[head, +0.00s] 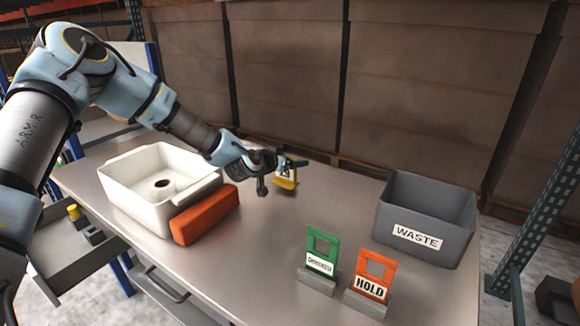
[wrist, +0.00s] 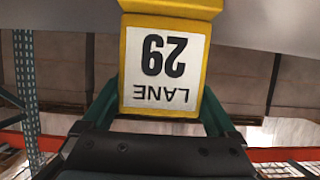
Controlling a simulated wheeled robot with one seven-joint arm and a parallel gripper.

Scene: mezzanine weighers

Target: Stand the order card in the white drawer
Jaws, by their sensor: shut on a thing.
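A yellow card with a white label reading LANE 29 (wrist: 165,65) is held between the green fingers of my gripper (wrist: 163,108); the label reads upside down in the wrist view. In the head view the yellow card (head: 287,183) hangs from my gripper (head: 291,166) above the back middle of the table. No other order card can be made out. An open, pale grey-white drawer (head: 62,256) sticks out at the table's left side. It holds a yellow-topped piece and dark blocks. My gripper is well to the right of it.
A white bin (head: 130,202) with a round thing inside stands on the table's left, beside an orange block (head: 205,214). A green card (head: 322,252) and an orange HOLD card (head: 376,276) stand in grey bases. A grey WASTE bin (head: 415,238) stands right. The table's middle is clear.

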